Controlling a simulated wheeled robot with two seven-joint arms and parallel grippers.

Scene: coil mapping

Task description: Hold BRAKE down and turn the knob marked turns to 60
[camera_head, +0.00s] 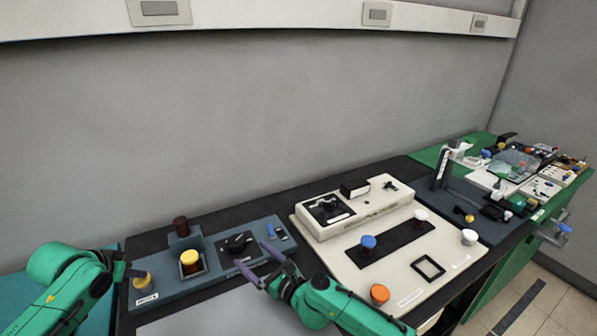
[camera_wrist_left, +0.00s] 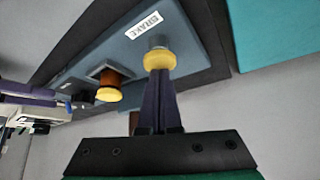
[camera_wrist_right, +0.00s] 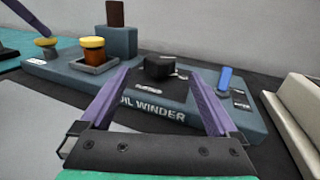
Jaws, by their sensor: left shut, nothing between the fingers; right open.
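The coil winder panel (camera_head: 210,262) is blue-grey. Its yellow BRAKE button (camera_head: 142,282) is at the left end, beside a BRAKE label (camera_wrist_left: 144,25). My left gripper (camera_head: 136,272) is shut and empty, its tips at the yellow cap (camera_wrist_left: 158,61); they seem to touch it, but I cannot tell how far it is pressed. A black knob (camera_head: 238,243) sits mid-panel; its small label is unreadable. My right gripper (camera_head: 256,262) is open, in front of the knob. In the right wrist view the knob (camera_wrist_right: 158,67) shows between the purple fingers, not gripped.
A yellow-topped brown cylinder (camera_head: 190,261) stands between button and knob, with a dark brown block (camera_head: 181,226) behind. A blue switch (camera_wrist_right: 225,78) is right of the knob. A cream machine (camera_head: 340,262) with coloured knobs stands further right.

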